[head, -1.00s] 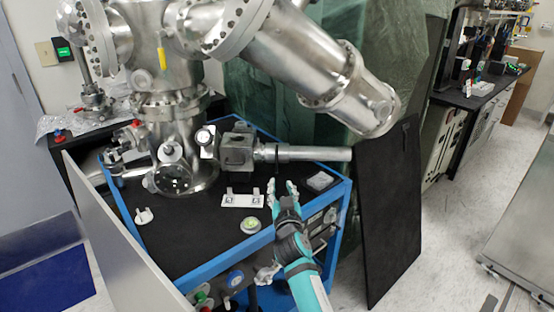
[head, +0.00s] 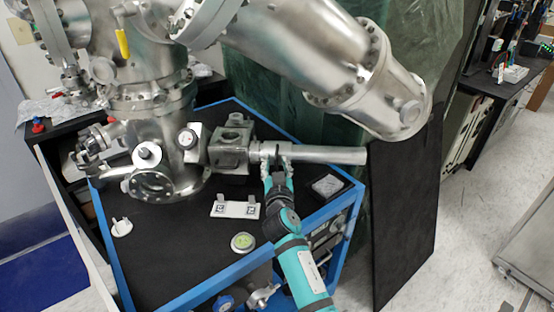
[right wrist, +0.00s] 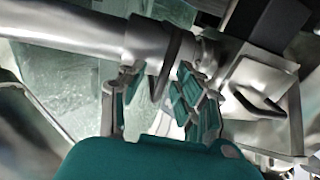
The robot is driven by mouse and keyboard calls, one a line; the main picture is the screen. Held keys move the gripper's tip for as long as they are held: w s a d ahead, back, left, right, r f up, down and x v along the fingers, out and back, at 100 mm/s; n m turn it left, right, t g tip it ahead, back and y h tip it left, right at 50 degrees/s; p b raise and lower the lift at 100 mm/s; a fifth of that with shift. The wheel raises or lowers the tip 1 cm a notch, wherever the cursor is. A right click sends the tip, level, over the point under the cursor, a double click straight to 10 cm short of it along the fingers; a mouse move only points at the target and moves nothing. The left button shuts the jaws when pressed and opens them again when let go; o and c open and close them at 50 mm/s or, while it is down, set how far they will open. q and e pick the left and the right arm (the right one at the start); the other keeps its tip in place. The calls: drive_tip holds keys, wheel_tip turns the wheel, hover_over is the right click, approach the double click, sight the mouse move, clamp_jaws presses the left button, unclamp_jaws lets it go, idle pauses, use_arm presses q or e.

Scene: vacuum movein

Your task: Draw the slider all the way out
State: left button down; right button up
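The slider is a silver horizontal tube (head: 335,155) projecting right from a square metal block (head: 230,150) on the vacuum chamber. It also shows in the right wrist view (right wrist: 70,38), with a dark ring (right wrist: 170,65) around it near the block. My right gripper (head: 276,155) has reached up to the tube beside the block. In the right wrist view my right gripper (right wrist: 160,95) has its fingers apart, one on each side of the ring, close to the tube. I cannot tell whether they touch it. My left gripper is not in view.
The chamber stands on a black-topped cart with a blue frame (head: 185,300). A black panel (head: 405,215) leans at the right.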

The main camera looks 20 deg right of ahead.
drive_tip(key=shift+s, duration=0.1)
drive_tip(key=shift+c, duration=0.7)
clamp_jaws()
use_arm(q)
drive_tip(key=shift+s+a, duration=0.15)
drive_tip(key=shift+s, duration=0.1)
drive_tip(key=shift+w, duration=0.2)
